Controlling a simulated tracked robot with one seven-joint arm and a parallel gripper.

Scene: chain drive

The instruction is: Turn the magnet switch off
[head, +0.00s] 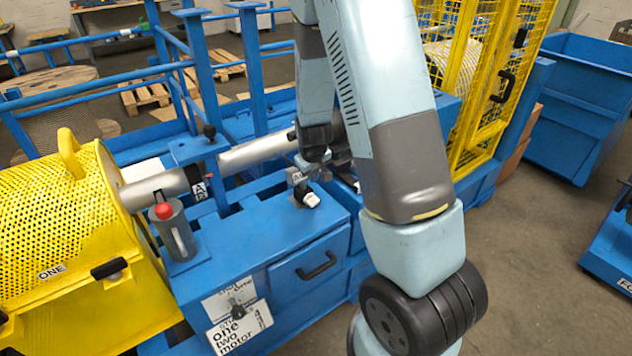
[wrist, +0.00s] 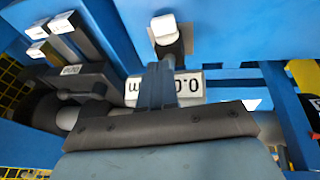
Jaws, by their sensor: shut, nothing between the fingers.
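A small lever with a white tip (head: 311,199) stands on the blue bench in the head view. In the wrist view the white-tipped lever (wrist: 165,32) stands just beyond my fingertips. No readable name marks it as the magnet switch, so I cannot tell for sure. My gripper (wrist: 159,68) is shut and empty, its fingers pointing at the lever's dark base. In the head view my gripper (head: 314,172) is small and partly hidden beside my arm, just above the lever. Whether the fingers touch the lever cannot be told.
A white label (wrist: 187,86) lies behind my fingers. A grey block with a red knob (head: 163,211) stands left, beside a yellow mesh guard (head: 60,235). A grey shaft (head: 252,154) runs behind the lever. Blue posts (head: 200,70) rise behind it. Several white-ended bars (wrist: 62,22) are at upper left.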

